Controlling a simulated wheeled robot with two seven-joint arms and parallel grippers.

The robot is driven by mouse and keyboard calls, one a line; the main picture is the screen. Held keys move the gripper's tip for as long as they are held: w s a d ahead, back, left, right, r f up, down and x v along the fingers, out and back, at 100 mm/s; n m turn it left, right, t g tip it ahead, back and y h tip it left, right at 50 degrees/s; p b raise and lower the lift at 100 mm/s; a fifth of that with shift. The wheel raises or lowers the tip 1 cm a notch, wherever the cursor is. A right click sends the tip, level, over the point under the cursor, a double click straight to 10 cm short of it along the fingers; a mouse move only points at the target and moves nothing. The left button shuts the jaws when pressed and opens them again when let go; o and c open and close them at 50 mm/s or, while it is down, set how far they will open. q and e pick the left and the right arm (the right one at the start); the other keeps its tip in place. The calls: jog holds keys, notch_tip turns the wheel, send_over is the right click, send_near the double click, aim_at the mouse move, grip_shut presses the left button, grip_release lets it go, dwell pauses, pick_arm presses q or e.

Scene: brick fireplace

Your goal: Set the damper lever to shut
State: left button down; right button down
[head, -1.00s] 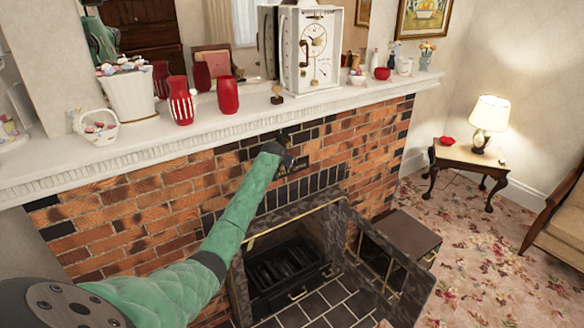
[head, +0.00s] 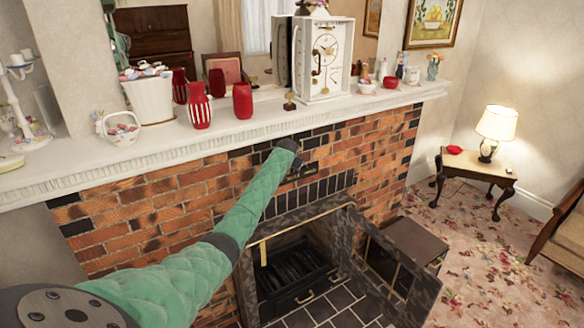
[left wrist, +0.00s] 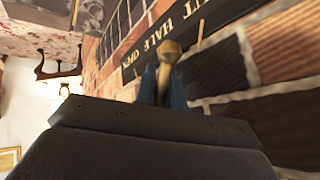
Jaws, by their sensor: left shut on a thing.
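My left gripper (head: 296,162) is at the brick face above the firebox opening. In the left wrist view its blue fingers (left wrist: 163,84) are shut on the damper lever (left wrist: 170,50), a brass-coloured lever with a rounded end. Behind the lever, a black label plate (left wrist: 212,18) on the bricks reads "HALF OPEN", with part of another word ending in "UT". The lever's end lies over the plate's edge near "HALF"; its exact setting is hard to tell. In the head view my gripper mostly hides the lever. My right gripper is not in view.
The white mantel (head: 250,128) runs just above my arm, with red vases (head: 198,106), a white clock (head: 326,60) and a basket (head: 120,128) on it. Below, the firebox (head: 290,270) stands open, its dark door (head: 405,268) swung out to the right.

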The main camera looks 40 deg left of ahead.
pick_arm(q)
jog(key=c, duration=1.5)
grip_release()
jog(key=shift+r, duration=0.1)
jog(key=shift+w, duration=0.1)
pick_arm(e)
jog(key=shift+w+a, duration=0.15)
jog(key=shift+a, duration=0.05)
